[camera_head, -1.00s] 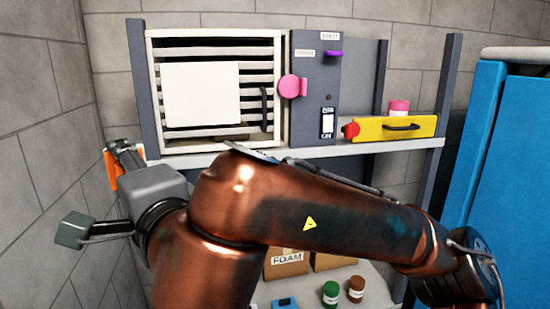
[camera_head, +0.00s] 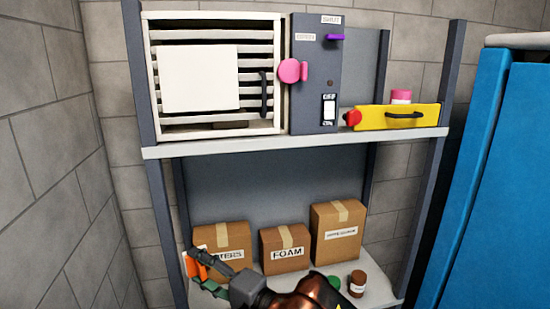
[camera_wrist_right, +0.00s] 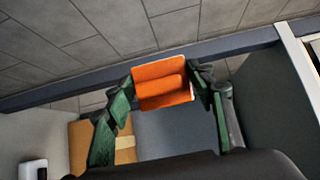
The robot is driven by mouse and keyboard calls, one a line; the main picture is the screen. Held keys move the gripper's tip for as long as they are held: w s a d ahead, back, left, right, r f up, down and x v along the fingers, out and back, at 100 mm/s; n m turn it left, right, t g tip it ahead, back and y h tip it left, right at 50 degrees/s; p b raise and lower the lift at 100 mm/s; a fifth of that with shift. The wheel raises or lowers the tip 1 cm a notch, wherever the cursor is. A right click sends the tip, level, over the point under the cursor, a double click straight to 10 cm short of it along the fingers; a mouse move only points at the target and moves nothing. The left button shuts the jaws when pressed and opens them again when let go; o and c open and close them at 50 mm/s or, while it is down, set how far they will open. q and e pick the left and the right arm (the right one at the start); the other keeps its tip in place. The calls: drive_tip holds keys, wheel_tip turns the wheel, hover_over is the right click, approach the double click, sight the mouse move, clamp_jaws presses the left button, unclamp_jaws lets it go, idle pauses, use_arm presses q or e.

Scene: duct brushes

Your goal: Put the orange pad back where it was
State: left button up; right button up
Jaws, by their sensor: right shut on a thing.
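The orange pad (camera_wrist_right: 162,82) is held between the green fingers of my right gripper (camera_wrist_right: 160,88) in the right wrist view. In the head view the pad (camera_head: 194,266) shows at the lower left, partly hidden by my right gripper (camera_head: 205,272). The gripper and pad are at the left end of the lower shelf, in front of the left cardboard box. I cannot tell whether the pad touches the shelf. My left gripper is not in view.
The lower shelf (camera_head: 378,291) holds several cardboard boxes, including one marked FOAM (camera_head: 286,247), plus a green jar (camera_head: 334,282) and a brown jar (camera_head: 357,283). The upper shelf (camera_head: 290,146) bears a slatted unit (camera_head: 215,120), a grey panel (camera_head: 312,80) and a yellow drawer (camera_head: 400,122). Blue lockers (camera_head: 500,190) stand right.

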drive_tip(key=d+f+m+t+h+b, duration=0.3)
drive_tip(key=d+f+m+t+h, duration=0.3)
drive_tip(key=d+f, duration=1.6)
use_arm(q)
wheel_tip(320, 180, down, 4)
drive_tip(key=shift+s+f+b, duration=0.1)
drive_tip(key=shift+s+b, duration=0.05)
drive_tip(key=shift+b, duration=0.3)
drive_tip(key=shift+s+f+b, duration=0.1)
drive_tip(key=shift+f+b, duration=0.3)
use_arm(e)
drive_tip(key=s+d+f+m+t+h, duration=0.1)
drive_tip(key=s+d+f+m+h, duration=0.1)
drive_tip(key=s+d+f+h, duration=0.2)
drive_tip(key=s+d+f+m+t+h, duration=0.1)
drive_tip(key=s+d+f+m+h, duration=0.2)
drive_tip(key=s+d+f+h, duration=0.2)
drive_tip(key=s+d+f, duration=0.3)
drive_tip(key=d+f, duration=0.4)
drive_tip(key=f, duration=0.1)
drive_tip(key=shift+s+d+m, duration=0.3)
drive_tip(key=shift+s+d, duration=0.05)
drive_tip(key=shift+s, duration=0.05)
